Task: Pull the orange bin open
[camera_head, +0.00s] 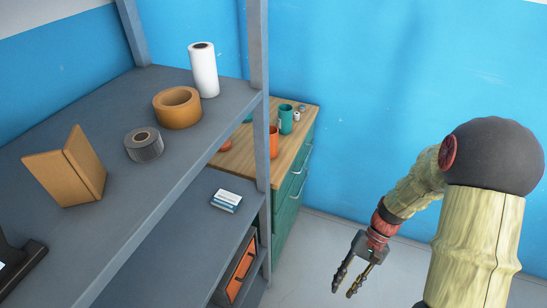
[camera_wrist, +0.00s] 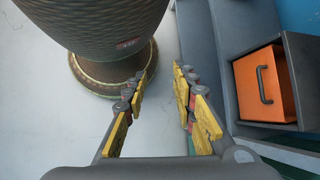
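The orange bin (camera_head: 240,269) sits in a grey slot in the lower part of the shelf unit in the head view, seen at a steep angle. In the wrist view the orange bin (camera_wrist: 262,85) shows its front face with a dark handle (camera_wrist: 263,85), inside a grey housing at the right. It looks closed, but its depth in the slot is hard to judge. My gripper (camera_head: 350,290) hangs to the right of the shelf unit, over the floor and apart from the bin. In the wrist view my gripper (camera_wrist: 165,85) has its yellow-padded fingers spread, with nothing between them.
The grey shelf (camera_head: 110,175) holds a paper roll (camera_head: 203,70), two tape rolls and a cardboard piece (camera_head: 70,170). A green cabinet (camera_head: 293,190) with a wooden top stands behind. The pale floor (camera_head: 310,255) between shelf and gripper is clear.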

